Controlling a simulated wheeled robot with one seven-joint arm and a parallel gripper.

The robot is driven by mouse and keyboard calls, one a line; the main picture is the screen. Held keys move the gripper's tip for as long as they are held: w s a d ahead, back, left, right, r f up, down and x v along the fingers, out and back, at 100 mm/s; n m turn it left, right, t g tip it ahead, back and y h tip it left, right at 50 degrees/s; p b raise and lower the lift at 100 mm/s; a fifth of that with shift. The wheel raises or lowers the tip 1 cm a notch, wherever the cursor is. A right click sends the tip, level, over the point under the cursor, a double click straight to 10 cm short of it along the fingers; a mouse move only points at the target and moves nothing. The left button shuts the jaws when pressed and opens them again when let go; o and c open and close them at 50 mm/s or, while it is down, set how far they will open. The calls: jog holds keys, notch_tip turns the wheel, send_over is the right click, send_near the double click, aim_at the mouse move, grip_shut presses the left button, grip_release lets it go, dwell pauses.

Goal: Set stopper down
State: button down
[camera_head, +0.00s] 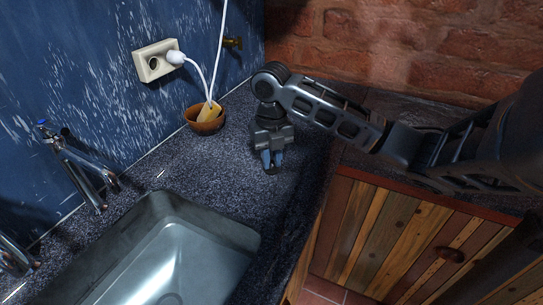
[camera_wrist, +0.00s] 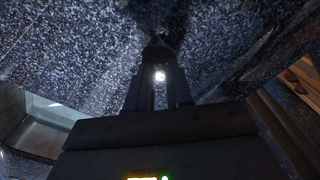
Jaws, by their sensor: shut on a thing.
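My gripper (camera_head: 272,163) points down over the speckled dark stone counter (camera_head: 215,165), right of the sink. It is shut on the stopper (camera_wrist: 159,52), which shows in the wrist view as a small dark shape between the fingertips. In the head view I cannot make out the stopper apart from the fingers. The fingertips are low over the counter. I cannot tell whether the stopper touches it.
A metal sink (camera_head: 165,250) lies at the front left, with a tap (camera_head: 80,170) behind it. A brown bowl (camera_head: 206,125) with a yellowish thing (camera_head: 209,111) stands by the blue wall, under a socket (camera_head: 155,62) with a white plug and cord. The counter between bowl and sink is clear.

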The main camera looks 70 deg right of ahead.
aim_at(272, 162)
jog(key=shift+f, duration=0.15)
jog(key=c, duration=1)
grip_release()
notch_tip(272, 162, up, 12)
jog(key=shift+r, duration=0.2)
